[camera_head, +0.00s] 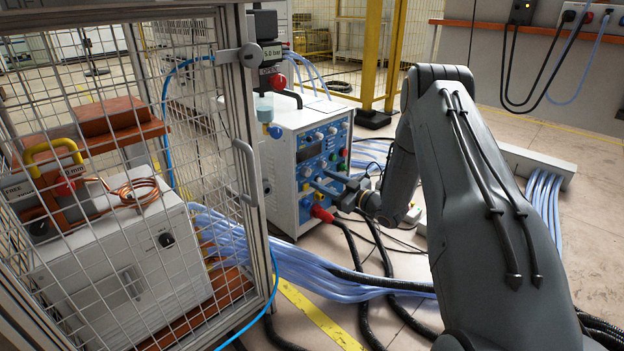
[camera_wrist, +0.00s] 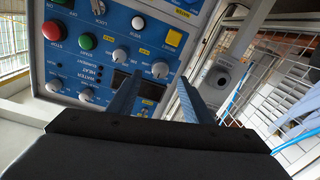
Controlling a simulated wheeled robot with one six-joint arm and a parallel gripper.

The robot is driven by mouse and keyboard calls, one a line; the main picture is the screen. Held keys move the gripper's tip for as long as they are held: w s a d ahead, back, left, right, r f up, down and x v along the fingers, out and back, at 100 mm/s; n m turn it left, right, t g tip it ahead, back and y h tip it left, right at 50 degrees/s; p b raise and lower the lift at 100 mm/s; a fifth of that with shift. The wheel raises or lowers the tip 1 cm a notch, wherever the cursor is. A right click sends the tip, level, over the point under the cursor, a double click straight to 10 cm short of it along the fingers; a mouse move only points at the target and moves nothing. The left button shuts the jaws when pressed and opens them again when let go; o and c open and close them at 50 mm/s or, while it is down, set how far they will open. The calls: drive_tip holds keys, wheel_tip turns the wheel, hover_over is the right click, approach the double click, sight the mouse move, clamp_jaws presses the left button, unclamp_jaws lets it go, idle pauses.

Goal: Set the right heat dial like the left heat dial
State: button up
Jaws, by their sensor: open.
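The blue control panel (camera_wrist: 62,12) of a white cabinet fills the upper left of the wrist view, with its lettering upside down. A grey dial (camera_wrist: 160,70) shows between my fingertips, and another grey dial (camera_wrist: 120,55) is left of it. I cannot tell for sure which dials are the left and right heat dials, and their pointer marks are too small to read. My gripper (camera_wrist: 160,76) is open, with its two blue fingers pointing at the panel. In the head view my gripper (camera_head: 324,186) is at the lower part of the panel; contact cannot be told.
Green (camera_wrist: 86,41) and red (camera_wrist: 54,30) buttons and a yellow button (camera_wrist: 174,37) sit near the dials. A mesh cage (camera_head: 130,200) stands left of the cabinet (camera_head: 283,190). A red plug (camera_head: 322,214) with black cables lies below my gripper, and pale blue hoses cross the floor.

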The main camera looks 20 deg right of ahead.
sight(309, 173)
drive_tip(key=b+x, duration=0.2)
drive_tip(key=x, duration=0.3)
drive_tip(key=shift+w+a+b, duration=0.2)
drive_tip(key=shift+w+b, duration=0.1)
drive_tip(key=shift+w, duration=0.05)
drive_tip(key=c, duration=1.1)
